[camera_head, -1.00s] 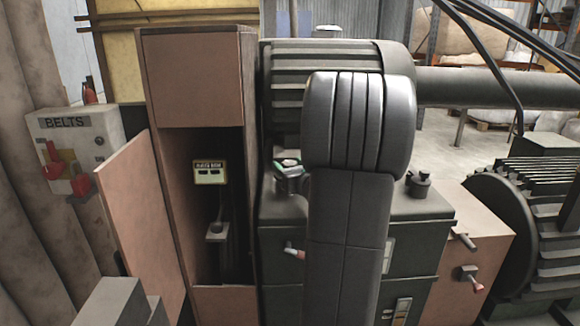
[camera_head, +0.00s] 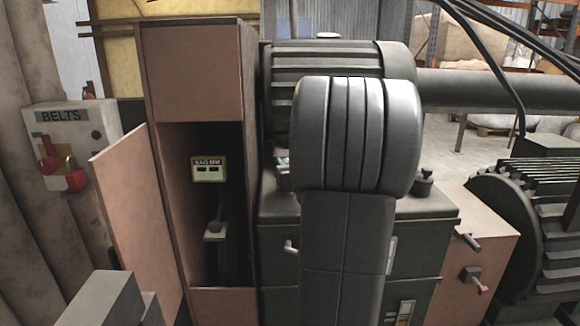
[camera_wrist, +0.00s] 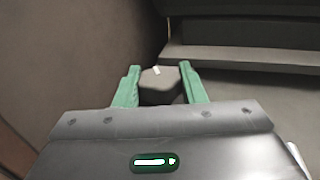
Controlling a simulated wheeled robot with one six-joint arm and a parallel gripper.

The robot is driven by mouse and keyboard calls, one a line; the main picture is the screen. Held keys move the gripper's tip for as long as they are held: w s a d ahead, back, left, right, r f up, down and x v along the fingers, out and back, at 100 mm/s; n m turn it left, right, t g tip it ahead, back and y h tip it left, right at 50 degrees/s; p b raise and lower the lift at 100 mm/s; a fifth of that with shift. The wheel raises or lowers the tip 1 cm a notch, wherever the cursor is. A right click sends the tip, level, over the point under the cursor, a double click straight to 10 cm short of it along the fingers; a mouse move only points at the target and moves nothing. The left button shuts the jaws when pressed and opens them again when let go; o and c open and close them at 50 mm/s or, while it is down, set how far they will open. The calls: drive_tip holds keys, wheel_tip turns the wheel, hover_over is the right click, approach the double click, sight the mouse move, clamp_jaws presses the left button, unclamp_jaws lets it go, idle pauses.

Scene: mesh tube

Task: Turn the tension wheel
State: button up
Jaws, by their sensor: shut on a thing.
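In the wrist view, a dark grey knob-like wheel (camera_wrist: 160,88) with a small white mark on top sits between my green fingers. It appears to be the tension wheel. My gripper (camera_wrist: 160,90) is shut on it, one finger on each side. In the head view, the wheel is hidden behind my arm. Only a bit of my gripper (camera_head: 283,165) shows at the left edge of my arm, above the dark machine cabinet (camera_head: 277,222).
A tall brown cabinet (camera_head: 195,75) with an open door (camera_head: 135,215) stands left of my arm. A grey BELTS box (camera_head: 62,120) with red parts is on the far left. A ribbed motor (camera_head: 525,225) stands right. In the wrist view, a dark ledge (camera_wrist: 250,60) lies beyond my fingers.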

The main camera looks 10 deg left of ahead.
drive_tip(key=o, duration=1)
drive_tip(key=shift+s, duration=0.1)
drive_tip(key=v, duration=1.3)
drive_tip(key=shift+s+d+p, duration=0.3)
drive_tip(key=shift+p, duration=0.1)
